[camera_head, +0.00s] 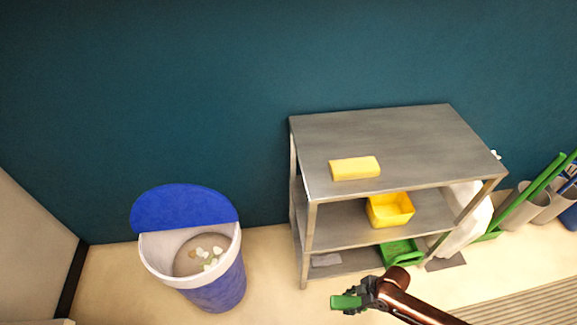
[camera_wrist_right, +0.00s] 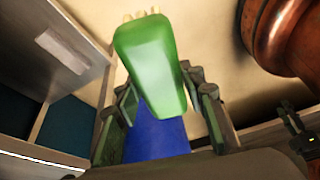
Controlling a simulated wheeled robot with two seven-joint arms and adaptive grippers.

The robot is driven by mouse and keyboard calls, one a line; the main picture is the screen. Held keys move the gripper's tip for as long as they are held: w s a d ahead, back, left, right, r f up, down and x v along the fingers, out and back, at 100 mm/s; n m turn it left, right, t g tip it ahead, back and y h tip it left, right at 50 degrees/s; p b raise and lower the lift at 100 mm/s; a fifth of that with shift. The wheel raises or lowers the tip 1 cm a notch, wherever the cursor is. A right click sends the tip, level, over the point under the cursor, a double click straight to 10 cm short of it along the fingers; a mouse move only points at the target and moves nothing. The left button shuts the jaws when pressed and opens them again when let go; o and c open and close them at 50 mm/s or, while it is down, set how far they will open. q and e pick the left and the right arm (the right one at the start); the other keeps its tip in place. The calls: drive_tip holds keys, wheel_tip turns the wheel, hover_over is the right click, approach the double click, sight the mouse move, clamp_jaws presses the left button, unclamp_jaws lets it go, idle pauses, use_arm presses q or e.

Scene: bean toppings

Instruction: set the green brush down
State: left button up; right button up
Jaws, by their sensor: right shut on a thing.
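The green brush (camera_head: 347,302) is held in my right gripper (camera_head: 366,295), at the bottom of the head view, in front of the grey shelf unit (camera_head: 400,135). In the right wrist view the brush (camera_wrist_right: 150,65) sticks out from between the fingers of the right gripper (camera_wrist_right: 160,105), with pale bristle tips at its far end. The fingers are shut on it; their contact is partly hidden. The brush is clear of the shelf unit in the picture.
A yellow block (camera_head: 354,168) lies on the shelf's top, with bare room around it. A yellow bin (camera_head: 390,210) is on the middle shelf and a green tray (camera_head: 402,253) on the lowest. A blue trash can (camera_head: 218,285) stands left; mostly green tools (camera_head: 535,190) stand right.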

drive_tip(key=w+a+r+m+t+h, duration=0.15)
drive_tip(key=w+r+m, duration=0.3)
drive_tip(key=r, duration=0.85)
drive_tip(key=w+a+r+m+t, duration=0.1)
drive_tip(key=w+a+r+m, duration=0.3)
drive_tip(key=r, duration=0.9)
use_arm(q)
drive_tip(key=s+a+f+p, duration=0.1)
drive_tip(key=s+p, duration=0.6)
drive_tip(key=p, duration=0.2)
drive_tip(key=s+a+f+p, duration=0.1)
drive_tip(key=s+a+p, duration=0.1)
drive_tip(key=s+p, duration=0.6)
drive_tip(key=shift+s+a+f+m+t+p, duration=0.15)
drive_tip(key=shift+a+f+m+t+p, duration=0.2)
drive_tip(key=shift+p, duration=0.85)
drive_tip(key=shift+s+f, duration=0.1)
use_arm(e)
wheel_tip(320, 180, up, 42)
drive_tip(key=s+d+m+t+h, duration=0.1)
drive_tip(key=m+h, duration=0.2)
drive_tip(key=m, duration=0.4)
drive_tip(key=shift+s+d+f+m, duration=0.15)
drive_tip(key=shift+s+d+m, duration=0.1)
drive_tip(key=shift+d+m, duration=0.1)
